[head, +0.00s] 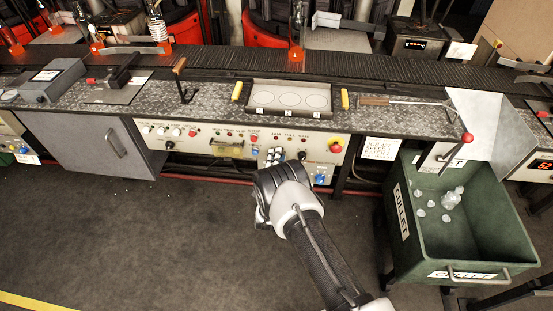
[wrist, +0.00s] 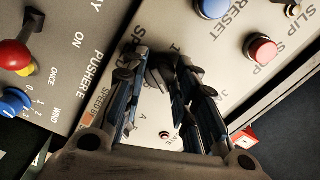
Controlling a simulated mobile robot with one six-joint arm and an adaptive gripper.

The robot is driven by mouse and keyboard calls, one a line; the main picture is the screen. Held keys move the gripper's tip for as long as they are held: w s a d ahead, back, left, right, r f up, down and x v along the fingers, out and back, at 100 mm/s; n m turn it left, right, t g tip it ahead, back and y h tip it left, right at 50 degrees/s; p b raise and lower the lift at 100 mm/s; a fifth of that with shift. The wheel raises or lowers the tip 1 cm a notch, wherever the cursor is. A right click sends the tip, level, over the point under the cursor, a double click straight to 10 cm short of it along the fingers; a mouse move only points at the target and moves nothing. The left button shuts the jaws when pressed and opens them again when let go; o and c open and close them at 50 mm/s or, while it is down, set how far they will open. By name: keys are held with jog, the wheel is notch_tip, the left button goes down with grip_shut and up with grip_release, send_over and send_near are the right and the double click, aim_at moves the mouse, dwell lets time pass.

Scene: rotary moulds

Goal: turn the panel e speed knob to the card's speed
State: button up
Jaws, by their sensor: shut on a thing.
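My gripper (head: 270,157) reaches the front of the control panel in the head view and covers part of it. In the wrist view my gripper (wrist: 165,68) is shut on a dark speed knob (wrist: 157,78) on the pale panel face (wrist: 200,25). Part of the knob is hidden by the fingers, so I cannot tell its pointer setting. "SPEED" lettering shows beside the left finger, partly covered. A white card (head: 380,148) hangs right of the panel; it seems to read "SPEED 1", but the print is small.
In the wrist view a blue button (wrist: 212,7) and a red button (wrist: 261,50) lie to the right, and a red-knobbed lever (wrist: 15,55) to the left. A red emergency button (head: 336,146) is right of my gripper. A green cullet bin (head: 408,222) stands at right.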

jog(key=n, duration=2.4)
dwell(0.4)
jog(key=o, duration=1.1)
jog(key=shift+s, duration=0.1)
jog(key=s, duration=1.1)
jog(key=shift+s+a, duration=0.2)
jog(key=shift+s, duration=0.2)
